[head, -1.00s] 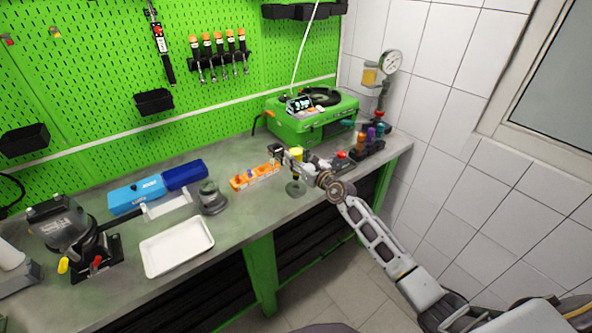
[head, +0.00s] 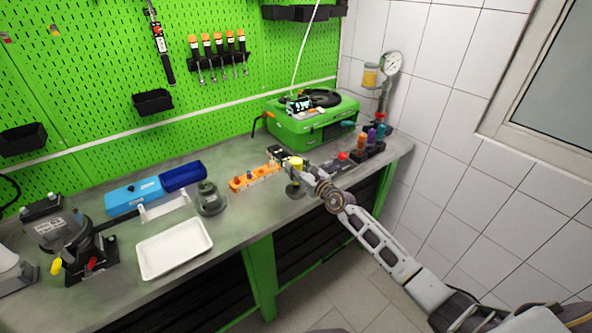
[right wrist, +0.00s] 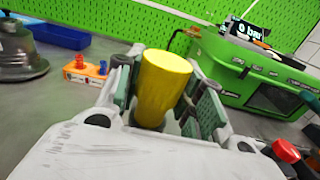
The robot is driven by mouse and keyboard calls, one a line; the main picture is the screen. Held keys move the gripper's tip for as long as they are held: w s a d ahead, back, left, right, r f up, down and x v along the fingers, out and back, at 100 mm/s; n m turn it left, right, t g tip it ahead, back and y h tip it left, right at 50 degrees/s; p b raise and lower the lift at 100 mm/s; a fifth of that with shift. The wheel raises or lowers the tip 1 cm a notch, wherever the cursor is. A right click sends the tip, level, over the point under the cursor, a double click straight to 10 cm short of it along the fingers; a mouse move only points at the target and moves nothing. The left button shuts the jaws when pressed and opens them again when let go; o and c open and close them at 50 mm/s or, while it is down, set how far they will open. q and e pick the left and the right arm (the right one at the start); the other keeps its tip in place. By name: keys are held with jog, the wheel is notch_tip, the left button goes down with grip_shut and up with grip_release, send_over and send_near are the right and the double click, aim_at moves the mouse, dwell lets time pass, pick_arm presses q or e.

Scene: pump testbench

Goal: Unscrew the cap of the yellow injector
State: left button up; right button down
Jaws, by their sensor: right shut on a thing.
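The yellow injector (right wrist: 162,88) shows in the right wrist view as a smooth yellow cylinder between the two finger pads. My right gripper (right wrist: 165,100) is shut on it. In the head view the yellow injector (head: 295,162) is small at the right part of the bench, with my right gripper (head: 293,165) around it. A dark round stand (head: 293,190) shows just below. The lower part of the injector is hidden, and I cannot make out where the cap meets the body. My left gripper is not in view.
An orange rack (head: 254,177) with small parts stands left of the gripper. The green test machine (head: 313,125) is behind it. Several coloured bottles in a dark holder (head: 370,150) stand to the right. A white tray (head: 174,249) lies at front left.

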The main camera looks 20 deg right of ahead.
jog(key=shift+f+b, duration=0.5)
jog(key=shift+f, duration=0.1)
dwell(0.5)
jog(key=c, duration=0.9)
grip_release()
jog(key=shift+r, duration=0.15)
jog(key=shift+r+p, duration=0.55)
jog(key=shift+p, duration=0.1)
jog(key=shift+s+d+f, duration=0.15)
jog(key=shift+s+d, duration=0.1)
jog(key=shift+s, duration=0.4)
jog(key=shift+v, duration=5.3)
